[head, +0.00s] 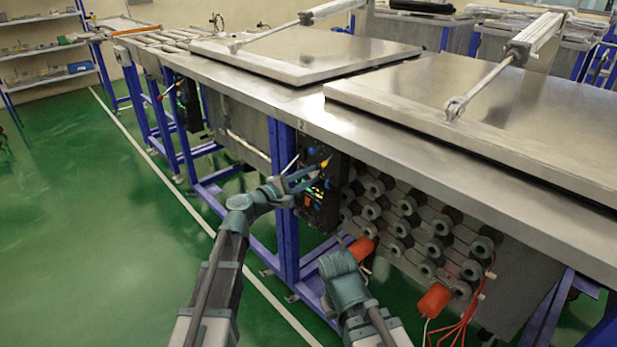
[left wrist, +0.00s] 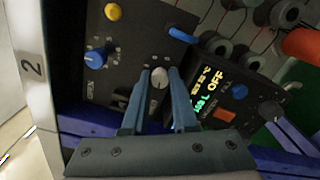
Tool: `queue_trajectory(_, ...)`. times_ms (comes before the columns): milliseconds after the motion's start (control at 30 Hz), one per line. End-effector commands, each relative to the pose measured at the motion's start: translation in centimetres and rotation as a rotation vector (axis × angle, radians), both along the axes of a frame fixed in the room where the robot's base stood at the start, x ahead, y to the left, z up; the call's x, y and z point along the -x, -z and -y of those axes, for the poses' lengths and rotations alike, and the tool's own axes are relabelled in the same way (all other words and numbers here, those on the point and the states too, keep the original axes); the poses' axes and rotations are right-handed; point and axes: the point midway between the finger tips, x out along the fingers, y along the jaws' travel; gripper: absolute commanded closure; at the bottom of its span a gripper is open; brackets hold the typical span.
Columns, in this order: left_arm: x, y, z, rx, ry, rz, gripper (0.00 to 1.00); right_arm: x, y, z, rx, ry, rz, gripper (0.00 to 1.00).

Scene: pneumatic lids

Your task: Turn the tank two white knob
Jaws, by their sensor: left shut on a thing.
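The tank two control panel (head: 322,190) is a black box on the blue frame under the steel table; it also fills the left wrist view (left wrist: 135,45). The small round white knob (left wrist: 159,76) sits on the panel's dark face. My left gripper (head: 305,182) reaches the panel from the left. In the left wrist view my left gripper (left wrist: 160,85) has its two fingers on either side of the white knob, shut on it. In the head view the knob is hard to make out. My right arm is low in front of the table; its gripper fingers do not show.
Near the white knob are a blue knob (left wrist: 95,58), a yellow knob (left wrist: 113,12), a blue lever (left wrist: 182,35) and a lit display (left wrist: 212,88) reading OFF. Orange cylinders (head: 433,300) hang under the table. The green floor at left is clear.

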Motion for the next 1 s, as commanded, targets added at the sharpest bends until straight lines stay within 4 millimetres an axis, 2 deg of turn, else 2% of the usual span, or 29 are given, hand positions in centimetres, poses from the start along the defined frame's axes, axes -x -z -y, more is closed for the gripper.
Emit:
queue_trajectory(33, 0.0, 0.1, -0.1, -0.003, -0.002, 0.0, 1.0, 0.0, 0.0, 0.0, 0.0, 0.0, 0.0, 1.0)
queue_trajectory(67, 0.0, 0.1, -0.1, -0.003, -0.001, 0.0, 0.68, 0.0, 0.0, 0.0, 0.0, 0.0, 0.0, 1.0)
queue_trajectory(200, 0.0, 0.0, -0.1, -0.003, -0.001, 0.0, 0.44, 0.0, 0.0, 0.0, 0.0, 0.0, 0.0, 1.0)
queue_trajectory(567, 0.4, 0.0, -0.4, -0.001, -0.002, 0.0, 0.44, 0.0, 0.0, 0.0, 0.0, 0.0, 0.0, 1.0)
queue_trajectory(667, 1.4, 0.0, -1.2, -0.001, -0.003, 0.0, 0.44, 0.0, 0.0, 0.0, 0.0, 0.0, 0.0, 1.0)
queue_trajectory(1000, 6.6, 0.0, -6.4, -0.001, -0.004, 0.0, 0.44, 0.0, 0.0, 0.0, 0.0, 0.0, 0.0, 1.0)
